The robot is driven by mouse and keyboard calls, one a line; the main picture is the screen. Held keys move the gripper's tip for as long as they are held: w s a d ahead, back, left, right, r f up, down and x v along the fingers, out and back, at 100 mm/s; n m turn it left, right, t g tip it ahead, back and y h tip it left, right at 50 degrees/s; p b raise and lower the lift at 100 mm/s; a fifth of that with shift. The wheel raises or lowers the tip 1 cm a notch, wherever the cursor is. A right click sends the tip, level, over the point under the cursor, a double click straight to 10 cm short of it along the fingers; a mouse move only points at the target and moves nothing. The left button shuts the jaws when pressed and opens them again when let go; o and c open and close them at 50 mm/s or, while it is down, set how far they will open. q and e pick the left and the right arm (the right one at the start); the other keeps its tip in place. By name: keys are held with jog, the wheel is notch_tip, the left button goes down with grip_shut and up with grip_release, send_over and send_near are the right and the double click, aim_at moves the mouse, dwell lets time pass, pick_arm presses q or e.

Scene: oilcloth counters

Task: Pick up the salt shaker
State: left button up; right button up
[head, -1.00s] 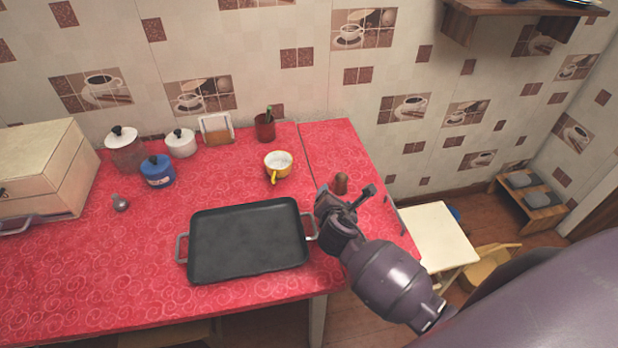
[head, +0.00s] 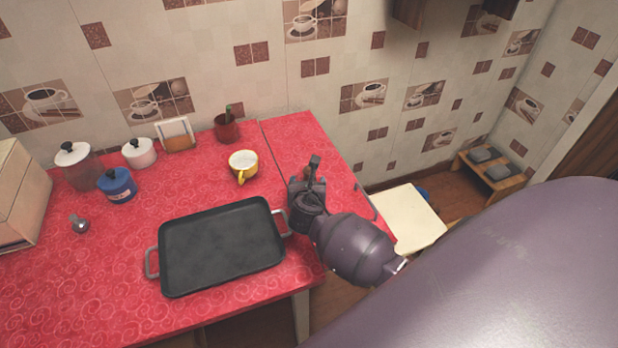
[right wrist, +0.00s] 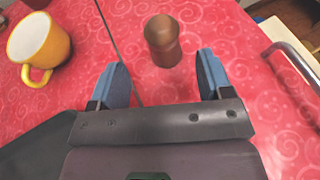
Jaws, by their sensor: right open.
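A brown wooden shaker with a rounded top (right wrist: 162,42), which looks like the salt shaker, stands upright on the red oilcloth in the right wrist view. My right gripper (right wrist: 161,66) is open, its two blue-padded fingers apart. The shaker is just ahead of the fingertips, roughly centred in the gap, with nothing held. In the head view my right gripper (head: 309,180) is over the right part of the counter and hides the shaker. My left gripper is not in view.
A yellow cup (head: 243,166) stands left of the right gripper; it also shows in the right wrist view (right wrist: 38,45). A black tray (head: 222,248) lies in front. Jars (head: 117,186) and a small grey item (head: 79,225) are farther left. A metal rail (right wrist: 292,62) runs along the right edge.

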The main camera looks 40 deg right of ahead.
jog(key=b+x, duration=0.1)
jog(key=x, duration=0.3)
jog(key=shift+s+d+f, duration=0.1)
jog(key=shift+d+f, duration=0.1)
jog(key=shift+f, duration=0.05)
jog(key=shift+w+d, duration=0.25)
jog(key=shift+w, duration=0.1)
jog(key=c, duration=0.9)
jog(key=shift+c, duration=0.6)
